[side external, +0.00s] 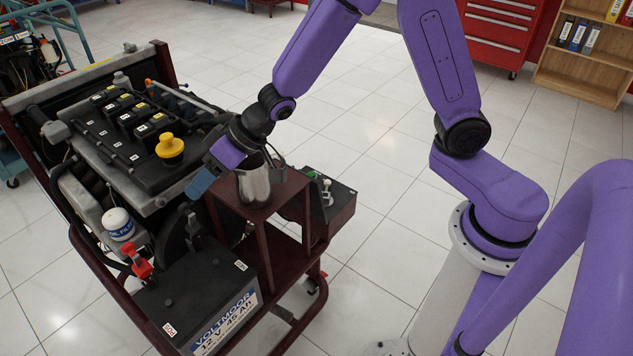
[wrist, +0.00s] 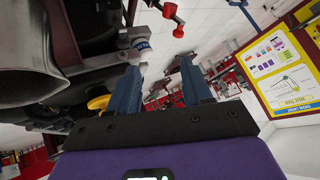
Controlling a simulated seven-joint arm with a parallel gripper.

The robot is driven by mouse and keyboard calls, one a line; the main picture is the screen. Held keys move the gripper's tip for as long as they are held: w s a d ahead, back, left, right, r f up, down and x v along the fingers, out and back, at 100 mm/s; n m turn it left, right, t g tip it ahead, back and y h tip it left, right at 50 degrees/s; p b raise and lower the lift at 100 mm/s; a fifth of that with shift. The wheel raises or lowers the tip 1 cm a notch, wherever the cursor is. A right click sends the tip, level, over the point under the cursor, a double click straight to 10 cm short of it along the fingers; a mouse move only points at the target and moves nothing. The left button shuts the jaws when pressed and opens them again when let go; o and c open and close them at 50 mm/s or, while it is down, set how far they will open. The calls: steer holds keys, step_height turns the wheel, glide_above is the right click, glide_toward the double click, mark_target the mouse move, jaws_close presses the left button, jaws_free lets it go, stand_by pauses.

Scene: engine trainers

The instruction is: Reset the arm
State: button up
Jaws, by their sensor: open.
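My gripper (side external: 200,182) is in the side external view, over the near edge of the engine trainer (side external: 110,150). Its blue fingers point down and to the left, beside a metal jug (side external: 256,186). In the wrist view my gripper (wrist: 159,66) has its two blue fingers apart with nothing between them. The jug stands upright on a dark red stand (side external: 270,207). A large metal rim, apparently the jug (wrist: 35,60), fills the upper left of the wrist view. I cannot tell whether the gripper touches the jug.
A yellow cap (side external: 170,148) sits on the engine top, close to my gripper. A black battery (side external: 195,300) with a red clamp (side external: 141,264) is at the trainer's front. A red tool cabinet (side external: 500,30) and a wooden shelf (side external: 585,70) stand behind. Tiled floor (side external: 360,120) is clear.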

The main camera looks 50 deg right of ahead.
steer(key=s+d+r+n+g+h, duration=0.1)
steer(key=s+d+n+g+h, duration=0.1)
steer(key=s+d, duration=0.4)
steer(key=s+d+r+n+g+h, duration=0.1)
steer(key=s+d+r+n+h, duration=0.1)
steer(key=s+d, duration=0.5)
steer(key=s+d+r+n+g+h, duration=0.1)
steer(key=s+d+n, duration=0.3)
steer(key=s, duration=1.2)
steer(key=d+g+h, duration=0.1)
steer(key=d, duration=0.1)
steer(key=shift+s+d+r+g, duration=0.25)
steer(key=shift+d+r+g, duration=0.05)
steer(key=shift+d, duration=0.1)
